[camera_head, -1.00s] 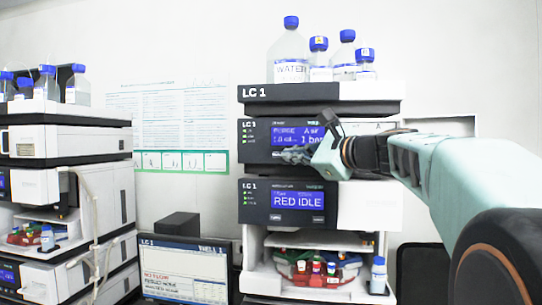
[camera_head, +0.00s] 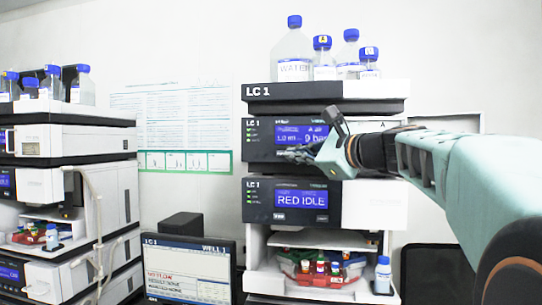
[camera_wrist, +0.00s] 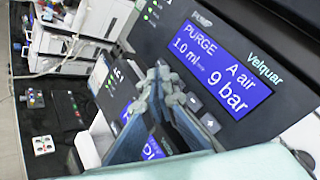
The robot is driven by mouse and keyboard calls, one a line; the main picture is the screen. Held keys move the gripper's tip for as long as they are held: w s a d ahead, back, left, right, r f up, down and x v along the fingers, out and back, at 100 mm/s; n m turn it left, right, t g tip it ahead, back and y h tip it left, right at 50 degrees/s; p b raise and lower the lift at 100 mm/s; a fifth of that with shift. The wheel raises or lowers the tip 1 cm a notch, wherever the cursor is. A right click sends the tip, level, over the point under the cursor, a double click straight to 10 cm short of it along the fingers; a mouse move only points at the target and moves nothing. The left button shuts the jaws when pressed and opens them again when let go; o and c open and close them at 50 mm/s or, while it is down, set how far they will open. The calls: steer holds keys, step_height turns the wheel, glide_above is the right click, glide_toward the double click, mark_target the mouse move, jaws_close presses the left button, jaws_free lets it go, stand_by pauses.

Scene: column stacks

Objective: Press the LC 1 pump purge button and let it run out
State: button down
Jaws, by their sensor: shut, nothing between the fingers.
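The LC 1 pump module (camera_head: 262,140) is the dark-fronted unit under the solvent tray. Its blue screen (camera_wrist: 222,69) reads PURGE, A air, 1.0 ml and 9 bar in the wrist view. Small keys (camera_wrist: 210,122) sit in a row below the screen. My gripper (camera_head: 284,153) is shut and empty, with its fingertips at the pump's front below the screen. In the wrist view my gripper (camera_wrist: 160,76) hides the left part of the key row, including any purge button there. I cannot tell whether the tips touch the panel.
Solvent bottles (camera_head: 292,52) stand on top. A monitor (camera_head: 187,270) with red and black text is at lower left. Another instrument stack (camera_head: 68,140) stands at far left.

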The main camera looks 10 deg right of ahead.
steer(key=shift+s+a+r+b, duration=0.1)
steer(key=shift+s+a+b, duration=0.15)
steer(key=shift+s, duration=0.6)
steer(key=shift+s+a+f+b, duration=0.1)
steer(key=shift+s+a+b, duration=0.15)
steer(key=shift+s, duration=0.55)
steer(key=shift+s+a+r+b, duration=0.1)
steer(key=shift+s+a+b, duration=0.15)
steer(key=shift+s, duration=0.6)
steer(key=shift+w, duration=0.1)
